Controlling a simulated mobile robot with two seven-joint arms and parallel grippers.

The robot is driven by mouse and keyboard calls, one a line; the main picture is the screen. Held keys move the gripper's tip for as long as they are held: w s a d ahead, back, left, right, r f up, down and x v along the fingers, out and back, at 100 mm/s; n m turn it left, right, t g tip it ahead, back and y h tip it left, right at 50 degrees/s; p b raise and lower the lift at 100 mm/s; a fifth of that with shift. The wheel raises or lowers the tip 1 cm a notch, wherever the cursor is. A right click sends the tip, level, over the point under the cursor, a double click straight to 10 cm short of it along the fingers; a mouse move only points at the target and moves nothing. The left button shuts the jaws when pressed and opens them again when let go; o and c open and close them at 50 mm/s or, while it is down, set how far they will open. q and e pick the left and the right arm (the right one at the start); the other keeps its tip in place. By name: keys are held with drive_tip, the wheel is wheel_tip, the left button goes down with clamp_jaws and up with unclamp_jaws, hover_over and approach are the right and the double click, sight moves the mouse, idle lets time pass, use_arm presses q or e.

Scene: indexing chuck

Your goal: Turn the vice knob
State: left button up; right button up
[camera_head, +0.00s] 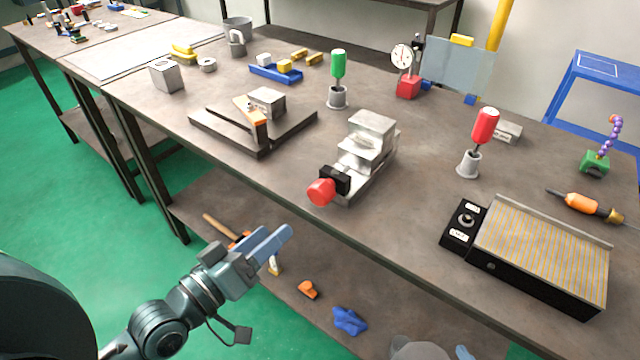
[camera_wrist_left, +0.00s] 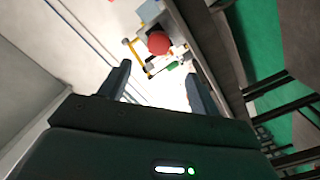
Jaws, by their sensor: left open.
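The vice (camera_head: 364,150) is a silvery metal block on the bench top, near the front edge. Its red knob (camera_head: 321,192) sits on a black mount at the vice's front end and faces the bench edge. The red knob also shows in the left wrist view (camera_wrist_left: 159,43), beyond and between the fingers. My left gripper (camera_head: 274,242) is in front of the bench edge, below and left of the knob, apart from it. Its two blue-grey fingers are apart with nothing between them; they also show in the left wrist view (camera_wrist_left: 158,88). My right gripper is not clearly shown.
The brown bench (camera_head: 290,170) carries a green-handled tool (camera_head: 338,68), a red-handled tool (camera_head: 484,127), a dial gauge (camera_head: 403,58) and a black box with a ribbed plate (camera_head: 545,245). A lower shelf (camera_head: 285,285) holds loose items. Space directly before the knob is clear.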

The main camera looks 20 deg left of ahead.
sight(315, 198)
use_arm(q)
drive_tip(key=p+x, duration=0.1)
drive_tip(key=x, duration=1.1)
drive_tip(key=shift+s+r, duration=0.1)
drive_tip(key=shift+w+d, duration=0.25)
drive_tip(key=shift+w, duration=0.2)
use_arm(e)
drive_tip(key=shift+s+d+r, duration=0.1)
drive_tip(key=shift+s+r, duration=0.05)
drive_tip(key=shift+s, duration=0.2)
use_arm(q)
drive_tip(key=shift+c, duration=0.5)
